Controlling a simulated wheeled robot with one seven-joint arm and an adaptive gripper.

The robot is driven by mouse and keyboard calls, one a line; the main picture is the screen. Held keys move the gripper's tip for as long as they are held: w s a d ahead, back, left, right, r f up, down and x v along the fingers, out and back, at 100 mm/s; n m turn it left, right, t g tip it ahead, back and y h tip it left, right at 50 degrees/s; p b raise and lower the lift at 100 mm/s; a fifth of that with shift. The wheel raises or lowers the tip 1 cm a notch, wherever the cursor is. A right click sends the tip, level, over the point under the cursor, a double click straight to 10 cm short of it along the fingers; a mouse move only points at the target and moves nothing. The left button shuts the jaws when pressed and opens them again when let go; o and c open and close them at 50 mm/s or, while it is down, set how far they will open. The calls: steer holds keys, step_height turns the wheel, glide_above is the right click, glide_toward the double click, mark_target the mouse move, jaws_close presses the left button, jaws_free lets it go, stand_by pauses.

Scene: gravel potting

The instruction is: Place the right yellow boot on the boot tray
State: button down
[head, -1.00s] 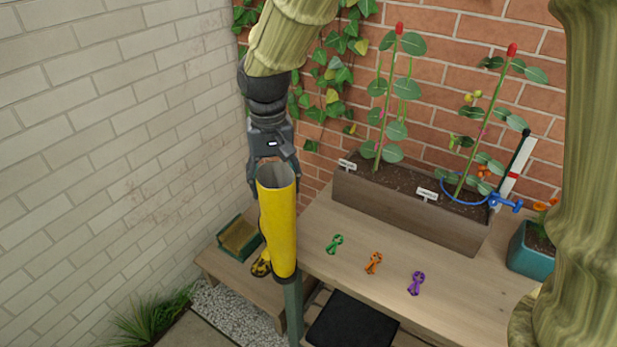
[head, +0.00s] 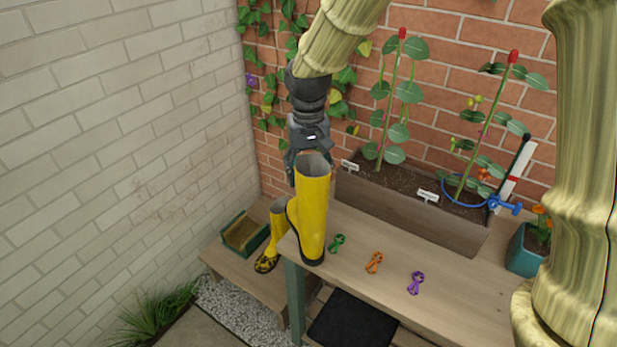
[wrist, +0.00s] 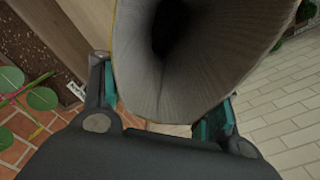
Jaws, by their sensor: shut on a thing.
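My gripper (head: 309,152) is shut on the upper rim of a yellow boot (head: 313,210). The boot hangs nearly upright, opening up and dark sole down, in front of the table's left end; I cannot tell if it touches the table. In the wrist view its grey-lined opening (wrist: 190,60) fills the space between the fingers. A second yellow boot (head: 276,230) with dark patches on its foot stands on the low bench, left of the held one and partly hidden by it. A flat black tray (head: 352,322) lies low in front of the table and looks empty.
The wooden table (head: 440,290) holds green (head: 337,243), orange (head: 374,262) and purple (head: 416,283) clips, a long planter (head: 400,212) with tall plants and a teal pot (head: 527,255). A green-edged box (head: 243,235) sits on the low bench (head: 245,275). Brick walls stand behind and left.

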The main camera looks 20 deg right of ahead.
steer(key=shift+f+p, duration=0.45)
steer(key=shift+f, duration=0.9)
steer(key=c, duration=0.5)
jaws_free()
steer(key=shift+f, duration=0.1)
steer(key=shift+o, duration=0.4)
